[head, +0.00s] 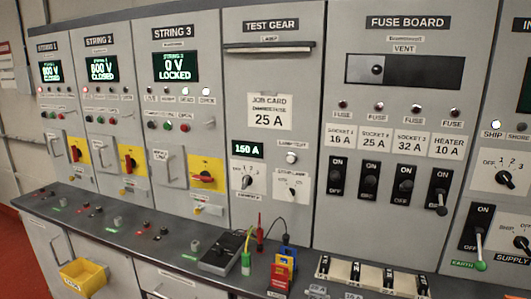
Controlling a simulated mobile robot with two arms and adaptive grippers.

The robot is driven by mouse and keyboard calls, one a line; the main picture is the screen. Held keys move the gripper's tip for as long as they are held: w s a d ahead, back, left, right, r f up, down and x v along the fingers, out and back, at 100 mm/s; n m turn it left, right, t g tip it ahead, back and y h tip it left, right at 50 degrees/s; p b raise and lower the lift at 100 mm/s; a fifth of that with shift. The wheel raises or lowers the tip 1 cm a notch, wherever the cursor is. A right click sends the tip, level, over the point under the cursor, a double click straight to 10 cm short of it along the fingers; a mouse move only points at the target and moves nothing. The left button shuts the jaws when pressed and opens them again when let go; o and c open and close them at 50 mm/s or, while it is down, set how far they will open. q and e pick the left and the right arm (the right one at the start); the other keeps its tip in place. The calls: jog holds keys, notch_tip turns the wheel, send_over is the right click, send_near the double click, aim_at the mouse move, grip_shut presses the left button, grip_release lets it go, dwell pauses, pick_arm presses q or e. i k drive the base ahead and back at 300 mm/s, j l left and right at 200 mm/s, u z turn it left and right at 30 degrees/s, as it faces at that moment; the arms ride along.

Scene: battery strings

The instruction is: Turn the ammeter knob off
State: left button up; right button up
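The TEST GEAR panel (266,110) stands in the middle of the head view. A small green display (247,149) on it reads 150 A. Just below the display is a white plate with a dark rotary knob (247,182), which I take to be the ammeter knob. Small position labels ring it, too small to read fully, and I cannot tell which one the pointer faces. A second small knob (291,189) sits on a plate to its right. Neither of my grippers is in view.
A grey bench (160,250) runs below the panels. On it are a black box (222,252) with green and red probes and coloured tags (280,270) in front of the panel. A yellow bin (83,276) hangs at the front left. Fuse switches (371,182) are to the right.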

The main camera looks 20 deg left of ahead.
aim_at(247, 180)
jog(key=i+j, duration=0.1)
jog(key=j, duration=0.8)
jog(key=i+j, duration=0.1)
jog(key=j, duration=0.8)
jog(key=z, duration=0.05)
